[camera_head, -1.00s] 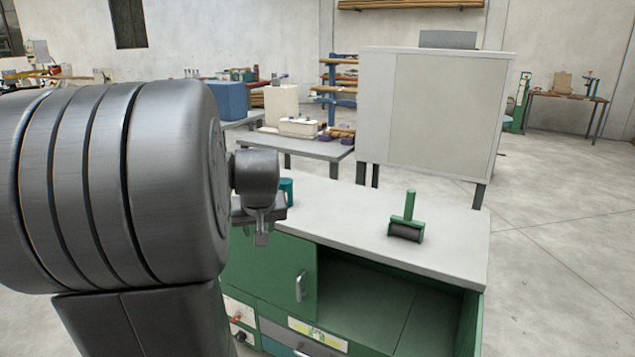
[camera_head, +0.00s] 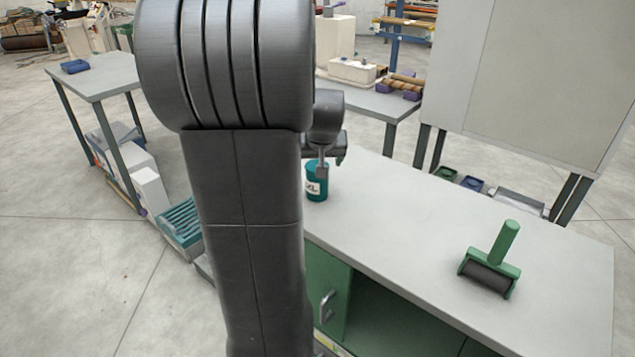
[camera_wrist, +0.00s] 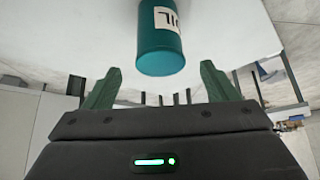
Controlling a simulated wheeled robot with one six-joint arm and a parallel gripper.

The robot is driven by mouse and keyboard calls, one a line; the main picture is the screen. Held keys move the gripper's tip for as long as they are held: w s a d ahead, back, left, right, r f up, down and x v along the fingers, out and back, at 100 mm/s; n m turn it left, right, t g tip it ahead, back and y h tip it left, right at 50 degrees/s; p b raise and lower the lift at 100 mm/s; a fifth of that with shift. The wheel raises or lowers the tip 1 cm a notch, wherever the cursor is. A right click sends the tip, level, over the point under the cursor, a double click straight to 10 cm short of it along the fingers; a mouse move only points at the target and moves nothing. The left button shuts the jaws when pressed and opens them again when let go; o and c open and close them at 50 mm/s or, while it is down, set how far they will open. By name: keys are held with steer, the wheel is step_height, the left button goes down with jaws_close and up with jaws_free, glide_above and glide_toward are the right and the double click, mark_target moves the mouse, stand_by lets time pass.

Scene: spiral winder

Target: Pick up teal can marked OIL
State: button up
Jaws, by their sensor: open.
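The teal can (camera_head: 316,183) with a white label stands upright on the light grey bench top (camera_head: 400,215), near its left end. Only part of the lettering shows. In the wrist view the can (camera_wrist: 160,45) appears upside down, ahead of the fingertips and centred between them. My gripper (camera_wrist: 158,85) is open, with green fingers on either side of a clear gap. In the head view my gripper (camera_head: 325,165) is just above and beside the can, and partly covers its top. Nothing is between the fingers.
A green-handled roller (camera_head: 492,262) lies on the bench top to the right. The bench top between can and roller is clear. A large grey cabinet (camera_head: 540,80) stands behind the bench. A green cupboard door (camera_head: 325,290) with a handle is below the top.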

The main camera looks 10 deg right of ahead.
mark_target(317, 181)
steer(key=shift+x, duration=3.9)
steer(key=c, duration=1.2)
